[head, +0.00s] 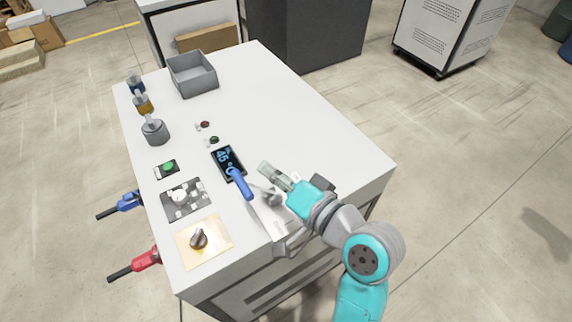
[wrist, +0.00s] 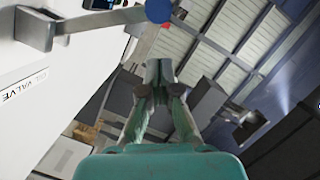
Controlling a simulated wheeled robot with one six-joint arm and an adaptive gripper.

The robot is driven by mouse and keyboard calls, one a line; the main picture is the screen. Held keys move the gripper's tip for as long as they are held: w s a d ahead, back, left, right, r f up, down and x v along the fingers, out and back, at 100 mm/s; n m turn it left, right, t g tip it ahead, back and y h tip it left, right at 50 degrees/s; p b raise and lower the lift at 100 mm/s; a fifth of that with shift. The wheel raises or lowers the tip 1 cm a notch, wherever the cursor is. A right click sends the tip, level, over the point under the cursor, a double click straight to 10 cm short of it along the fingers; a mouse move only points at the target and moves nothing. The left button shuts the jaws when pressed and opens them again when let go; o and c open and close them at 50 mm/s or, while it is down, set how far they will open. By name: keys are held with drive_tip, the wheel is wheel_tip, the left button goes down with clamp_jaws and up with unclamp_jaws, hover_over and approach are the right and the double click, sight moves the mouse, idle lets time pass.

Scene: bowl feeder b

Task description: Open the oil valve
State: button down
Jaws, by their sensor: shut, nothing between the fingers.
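The oil valve's lever shows in the head view as a blue grip (head: 240,184) on a grey bar, over the near part of the white table. In the wrist view its grey bar (wrist: 95,18) runs from a bracket on a white panel to the blue end (wrist: 158,10). The panel carries a printed label (wrist: 25,87) reading "VALVE", its first word blurred. My gripper (head: 266,168) is just right of the blue grip, apart from it. In the wrist view my gripper (wrist: 160,70) has its fingers together and empty, below the lever's end.
The white table (head: 300,130) holds a black display (head: 228,163), a dial on a tan plate (head: 203,241), a green button (head: 166,168) and a grey bin (head: 192,74). Blue (head: 128,202) and red (head: 146,260) handles stick out at the left edge. The table's right side is clear.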

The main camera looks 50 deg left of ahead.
sight(238, 172)
drive_tip(key=shift+s+a+f+n+t, duration=0.1)
drive_tip(key=shift+s+f+n+t, duration=0.15)
drive_tip(key=shift+s+n, duration=0.5)
drive_tip(key=shift+s+a+f+n+t, duration=0.15)
drive_tip(key=shift+s+f+n, duration=0.1)
drive_tip(key=shift+s, duration=0.85)
drive_tip(key=shift+s+d+f, duration=0.1)
